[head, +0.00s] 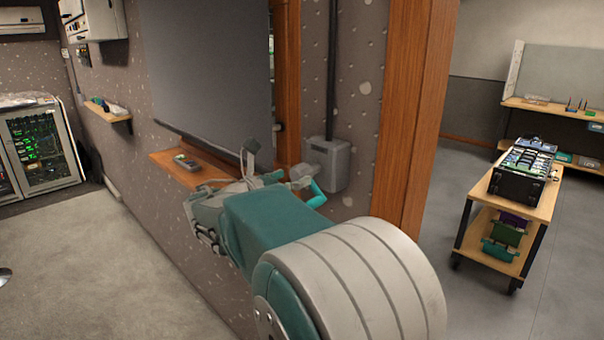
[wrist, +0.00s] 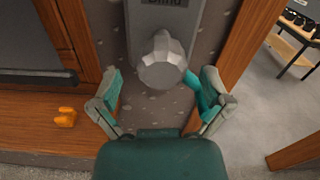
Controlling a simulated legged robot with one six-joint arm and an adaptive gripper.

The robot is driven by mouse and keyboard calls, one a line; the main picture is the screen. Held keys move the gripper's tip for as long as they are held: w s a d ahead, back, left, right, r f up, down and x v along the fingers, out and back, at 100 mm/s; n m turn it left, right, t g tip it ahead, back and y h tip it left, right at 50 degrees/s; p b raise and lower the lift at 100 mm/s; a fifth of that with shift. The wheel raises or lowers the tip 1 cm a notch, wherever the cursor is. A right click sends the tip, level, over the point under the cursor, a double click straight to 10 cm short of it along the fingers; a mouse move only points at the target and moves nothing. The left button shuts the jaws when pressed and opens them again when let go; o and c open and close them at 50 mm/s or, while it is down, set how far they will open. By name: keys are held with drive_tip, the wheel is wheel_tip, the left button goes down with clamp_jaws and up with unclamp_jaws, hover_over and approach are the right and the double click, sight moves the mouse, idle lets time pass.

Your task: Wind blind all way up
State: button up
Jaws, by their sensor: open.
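The grey blind (head: 205,65) hangs down over the window, its bottom edge a little above the wooden sill. Its dark bottom bar shows in the wrist view (wrist: 38,76). A grey winder box (head: 335,165) is on the wall right of the window, with a faceted grey knob (wrist: 161,62) at its front. A bright teal piece (head: 317,196), seemingly the winder's handle, shows beside the knob. My gripper (wrist: 160,105) is open, its fingers below and either side of the knob. The teal piece lies by the right finger; I cannot tell whether they touch.
The wooden sill (head: 165,160) carries a dark handheld device (head: 187,163). An orange object (wrist: 65,117) lies at the left in the wrist view. A wooden post (head: 415,100) stands right of the winder. A wheeled cart (head: 510,215) is farther right, with open floor around it.

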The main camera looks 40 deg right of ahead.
drive_tip(key=d, duration=0.3)
drive_tip(key=shift+w+d, duration=0.1)
drive_tip(key=shift+d, duration=0.15)
drive_tip(key=shift+a, duration=0.2)
drive_tip(key=c, duration=1.4)
drive_tip(key=shift+o, duration=0.2)
drive_tip(key=shift+d, duration=0.1)
